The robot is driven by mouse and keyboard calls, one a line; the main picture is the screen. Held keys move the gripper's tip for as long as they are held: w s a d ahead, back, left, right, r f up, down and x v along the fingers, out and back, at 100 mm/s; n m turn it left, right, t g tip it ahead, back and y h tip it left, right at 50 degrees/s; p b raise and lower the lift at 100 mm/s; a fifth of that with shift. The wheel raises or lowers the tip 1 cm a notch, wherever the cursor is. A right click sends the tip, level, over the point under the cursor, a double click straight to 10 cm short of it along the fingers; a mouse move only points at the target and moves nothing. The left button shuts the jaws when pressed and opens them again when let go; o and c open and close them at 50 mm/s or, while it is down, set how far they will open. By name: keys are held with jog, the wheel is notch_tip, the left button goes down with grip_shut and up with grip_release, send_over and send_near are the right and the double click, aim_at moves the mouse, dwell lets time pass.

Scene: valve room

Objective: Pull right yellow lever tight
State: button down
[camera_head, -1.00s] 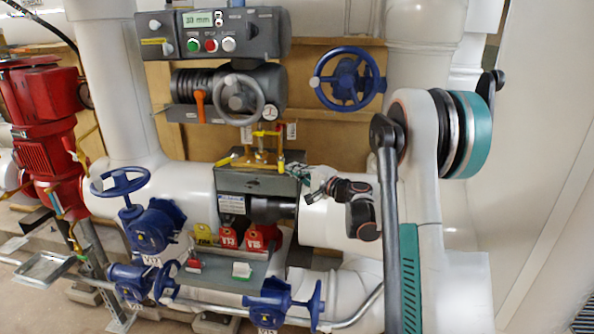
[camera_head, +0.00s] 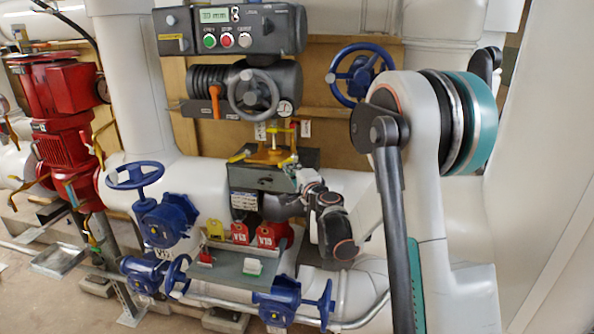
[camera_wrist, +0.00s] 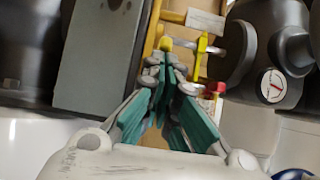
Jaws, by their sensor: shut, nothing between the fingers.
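Two yellow levers sit on a brass fitting above a dark grey box. In the head view, the left yellow lever (camera_head: 238,156) points out to the left. The right yellow lever (camera_head: 293,137) stands near upright at the fitting's right side. My gripper (camera_head: 294,167) is just below and beside the right lever, partly hidden by its own wrist. In the wrist view, my gripper's teal-padded fingers (camera_wrist: 166,62) come together at the tips, with nothing between them. A yellow knob (camera_wrist: 166,44) lies just beyond the tips; contact cannot be told. A yellow lever (camera_wrist: 201,46) shows to its right.
The grey box (camera_wrist: 100,55) stands close on the left of my fingers. A dark housing with a gauge (camera_wrist: 272,84) is on the right. A handwheel (camera_head: 254,91) is above the levers. Red and yellow tags (camera_head: 240,233) hang below. A blue wheel (camera_head: 357,74) is behind my arm.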

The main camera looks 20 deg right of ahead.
jog(key=shift+w+a, duration=0.15)
jog(key=shift+a, duration=0.15)
dwell(0.5)
